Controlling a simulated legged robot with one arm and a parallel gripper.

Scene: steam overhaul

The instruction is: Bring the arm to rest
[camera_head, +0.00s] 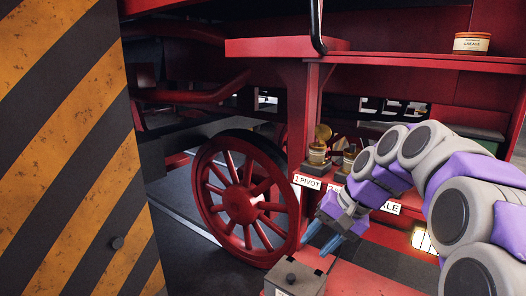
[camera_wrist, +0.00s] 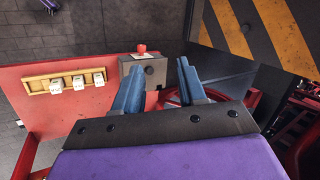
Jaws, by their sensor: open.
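My arm, grey and purple, reaches in from the right side of the head view, bent and pointing down and left. My gripper (camera_head: 323,237) hangs over the red surface in front of the locomotive, near the grey box (camera_head: 296,278). In the wrist view my gripper (camera_wrist: 158,82) shows two blue fingers spread apart with nothing between them. Beyond the fingertips is the same grey box with a red knob (camera_wrist: 141,49) on top.
A yellow-black striped panel (camera_head: 75,150) stands close at left. A red spoked wheel (camera_head: 245,197) is behind my gripper. Brass cups (camera_head: 317,155) stand above a "1 PIVOT" label (camera_head: 307,181). A tin (camera_head: 471,43) sits on the upper shelf. A wooden rack (camera_wrist: 64,82) holds white pieces.

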